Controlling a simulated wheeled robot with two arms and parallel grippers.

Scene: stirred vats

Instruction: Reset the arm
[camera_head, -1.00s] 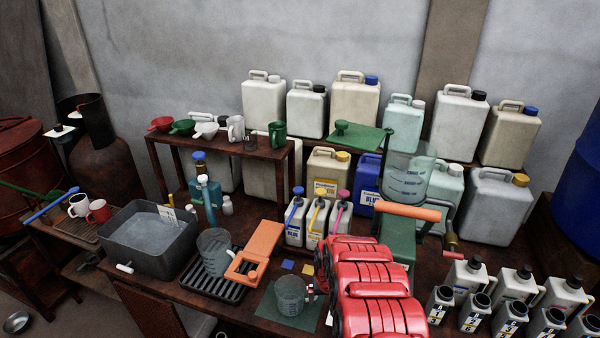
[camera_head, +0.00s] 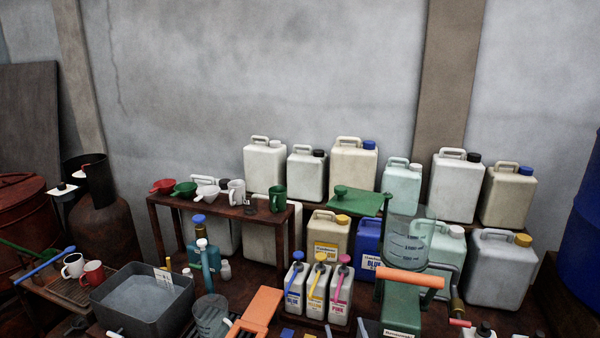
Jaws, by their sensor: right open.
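Neither of my grippers nor any part of my arms can be made out in the head view. The space in front of the green hand-cranked machine (camera_head: 402,312) with the orange bar (camera_head: 408,278) shows no arm over it. Three small bottles with blue, yellow and pink pumps stand side by side to its left, the middle one with a yellow pump (camera_head: 317,292). The bottom edge cuts off the near part of the bench.
A grey water tub (camera_head: 112,317), a clear jug (camera_head: 211,316) and an orange board (camera_head: 258,310) lie along the front left. A shelf (camera_head: 224,212) holds cups and funnels. Large canisters (camera_head: 355,172) line the wall. A blue drum (camera_head: 580,235) stands at right.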

